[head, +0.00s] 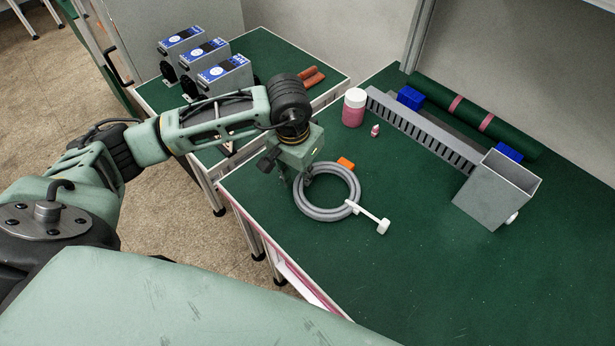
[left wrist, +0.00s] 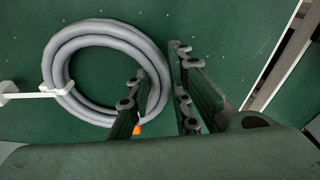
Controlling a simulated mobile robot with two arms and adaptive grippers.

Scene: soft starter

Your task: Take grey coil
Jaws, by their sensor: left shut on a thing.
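The grey coil (head: 318,212), a ring of thick hose, is at the left part of the green table. My left gripper (head: 303,178) points down at the coil's upper left side. In the left wrist view, the fingers (left wrist: 162,78) are on either side of the right part of the grey coil (left wrist: 62,55), shut on the hose. Part of the hose is hidden behind the near finger. The coil appears at table level; I cannot tell whether it is lifted. My right gripper is not in view.
A white T-shaped piece (head: 370,214) meets the coil's right side. A pink-filled jar (head: 354,108), a slotted grey duct (head: 420,132) and a grey box (head: 497,192) stand further back. The table's front right is clear.

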